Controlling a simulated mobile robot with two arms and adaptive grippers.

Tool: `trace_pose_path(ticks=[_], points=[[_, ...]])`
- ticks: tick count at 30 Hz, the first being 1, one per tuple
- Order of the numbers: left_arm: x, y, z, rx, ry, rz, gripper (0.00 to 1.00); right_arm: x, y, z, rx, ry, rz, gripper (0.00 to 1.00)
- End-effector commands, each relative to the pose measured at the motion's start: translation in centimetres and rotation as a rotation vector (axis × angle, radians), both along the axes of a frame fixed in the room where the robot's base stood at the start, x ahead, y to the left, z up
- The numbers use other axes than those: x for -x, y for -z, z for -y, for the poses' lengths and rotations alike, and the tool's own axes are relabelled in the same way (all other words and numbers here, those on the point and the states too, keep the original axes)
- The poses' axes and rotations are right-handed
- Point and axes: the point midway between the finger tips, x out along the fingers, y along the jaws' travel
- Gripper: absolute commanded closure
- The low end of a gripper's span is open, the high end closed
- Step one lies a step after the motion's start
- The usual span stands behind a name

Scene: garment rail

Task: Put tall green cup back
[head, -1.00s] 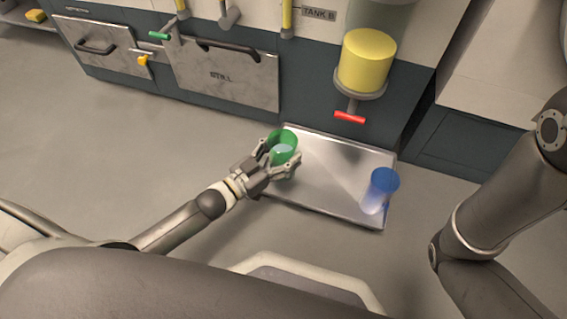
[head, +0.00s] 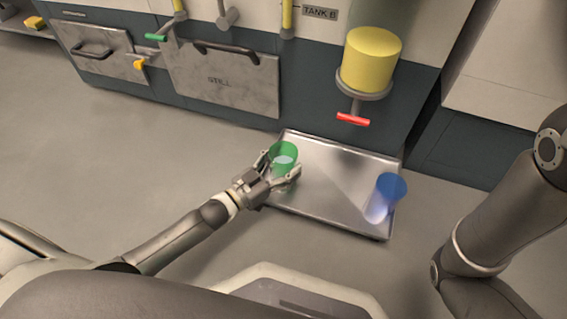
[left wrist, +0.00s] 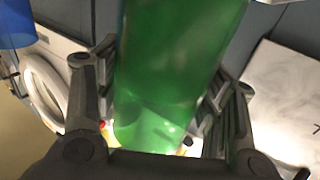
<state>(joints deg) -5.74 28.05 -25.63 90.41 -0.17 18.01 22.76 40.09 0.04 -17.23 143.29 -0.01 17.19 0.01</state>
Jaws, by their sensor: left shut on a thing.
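The tall green cup (head: 285,154) is at the left end of the metal tray (head: 335,205) in the head view. My left gripper (head: 280,173) is shut on it, with a finger on either side. In the left wrist view the green cup (left wrist: 170,75) fills the middle between the two fingers (left wrist: 160,110). It looks see-through, with something pale inside near its base. Whether its base touches the tray is hidden by my gripper. My right gripper is not in view; only my right arm shows at the right.
A blue cup (head: 388,195) stands at the right end of the tray. Behind the tray is a cabinet with a yellow-filled tank (head: 371,60), a red tap handle (head: 353,121) and a STILL door (head: 225,85). The tray's middle and the floor to its left are clear.

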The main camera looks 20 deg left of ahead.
Motion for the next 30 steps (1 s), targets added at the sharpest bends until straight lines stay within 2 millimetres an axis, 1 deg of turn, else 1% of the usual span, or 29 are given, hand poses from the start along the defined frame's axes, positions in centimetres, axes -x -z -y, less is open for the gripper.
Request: trace_pose_path(ticks=[1,6,15,18,20,23,30], points=[[0.0,0.2,0.0,0.0,0.0,0.0,0.35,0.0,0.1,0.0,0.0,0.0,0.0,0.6],[0.0,0.1,0.0,0.0,0.0,0.0,0.15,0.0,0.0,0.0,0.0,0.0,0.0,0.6],[0.0,0.1,0.0,0.0,0.0,0.0,0.15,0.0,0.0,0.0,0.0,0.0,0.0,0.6],[0.1,-0.3,-0.1,-0.001,0.0,-0.001,0.15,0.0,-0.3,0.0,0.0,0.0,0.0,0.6],[0.7,-0.3,-0.4,-0.001,0.0,-0.003,0.15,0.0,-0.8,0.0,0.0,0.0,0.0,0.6],[2.1,-0.5,-1.2,-0.001,0.0,-0.005,0.15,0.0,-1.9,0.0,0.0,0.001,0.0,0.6],[6.7,-0.5,-4.0,-0.001,-0.001,-0.006,0.15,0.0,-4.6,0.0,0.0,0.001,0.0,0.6]])
